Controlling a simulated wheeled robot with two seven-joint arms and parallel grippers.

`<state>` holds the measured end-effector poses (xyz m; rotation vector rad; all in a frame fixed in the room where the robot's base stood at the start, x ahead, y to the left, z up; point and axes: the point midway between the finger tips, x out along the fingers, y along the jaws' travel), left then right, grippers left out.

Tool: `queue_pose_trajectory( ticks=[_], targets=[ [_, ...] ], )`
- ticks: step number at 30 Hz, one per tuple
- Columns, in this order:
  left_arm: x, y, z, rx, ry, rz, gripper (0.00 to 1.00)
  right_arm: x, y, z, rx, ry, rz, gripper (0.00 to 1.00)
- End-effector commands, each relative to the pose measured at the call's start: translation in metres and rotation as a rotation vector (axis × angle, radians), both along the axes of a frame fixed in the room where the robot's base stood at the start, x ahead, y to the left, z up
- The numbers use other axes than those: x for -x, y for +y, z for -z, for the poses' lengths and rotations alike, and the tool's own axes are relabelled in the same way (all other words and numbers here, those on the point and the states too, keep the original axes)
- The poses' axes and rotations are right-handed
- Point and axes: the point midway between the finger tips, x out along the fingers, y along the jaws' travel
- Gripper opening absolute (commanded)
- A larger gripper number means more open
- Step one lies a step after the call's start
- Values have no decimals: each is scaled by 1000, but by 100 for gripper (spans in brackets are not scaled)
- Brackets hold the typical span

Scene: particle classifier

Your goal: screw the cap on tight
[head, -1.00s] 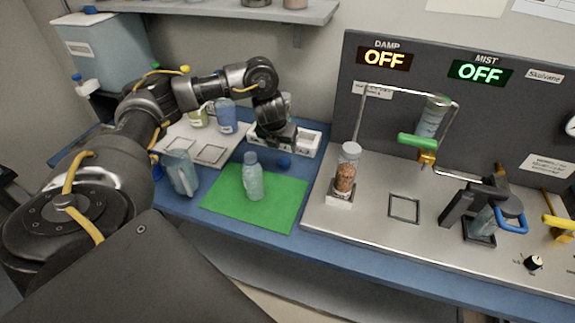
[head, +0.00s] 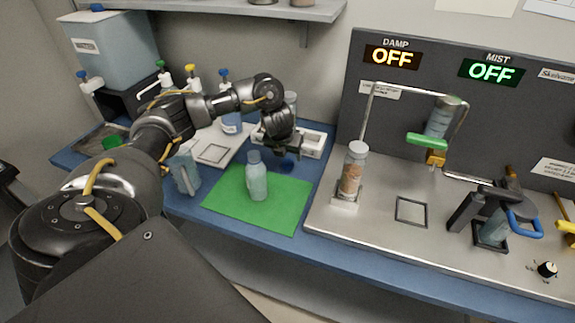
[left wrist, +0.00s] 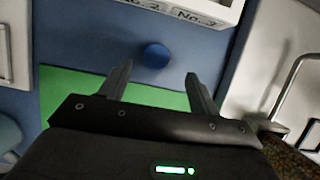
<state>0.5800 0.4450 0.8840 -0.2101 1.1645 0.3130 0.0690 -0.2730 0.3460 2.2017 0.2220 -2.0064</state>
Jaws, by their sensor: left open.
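A small round blue cap (head: 286,165) lies on the blue table, just behind the green mat (head: 222,208). It also shows in the left wrist view (left wrist: 155,55), ahead of and between my fingertips. A translucent pale blue bottle (head: 258,182) stands upright on the mat, to the left of the cap and nearer. My left gripper (head: 287,151) is open and empty, pointing down just above the cap. The wrist view shows its two fingers (left wrist: 157,75) spread apart with nothing between them. My right gripper is in neither view.
A white rack (head: 312,145) stands behind the cap. A pale blue jug (head: 186,172) stands left of the mat. On the right, a metal station (head: 378,225) holds a jar of brown grains (head: 352,178). The front of the mat is clear.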

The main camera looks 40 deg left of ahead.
Motion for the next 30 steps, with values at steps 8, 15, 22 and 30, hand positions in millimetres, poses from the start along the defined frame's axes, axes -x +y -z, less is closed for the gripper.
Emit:
queue_pose_trajectory(
  ticks=[8, 15, 22, 30],
  targets=[
    [0, 2, 6, -1, 4, 0, 62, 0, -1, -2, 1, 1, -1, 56],
    [-8, 9, 39, 1, 3, -1, 62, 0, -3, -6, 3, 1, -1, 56],
    [-12, 11, 50, -1, 1, 1, 62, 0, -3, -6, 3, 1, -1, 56],
    [-12, 11, 50, -1, 0, 1, 62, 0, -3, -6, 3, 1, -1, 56]
  ],
)
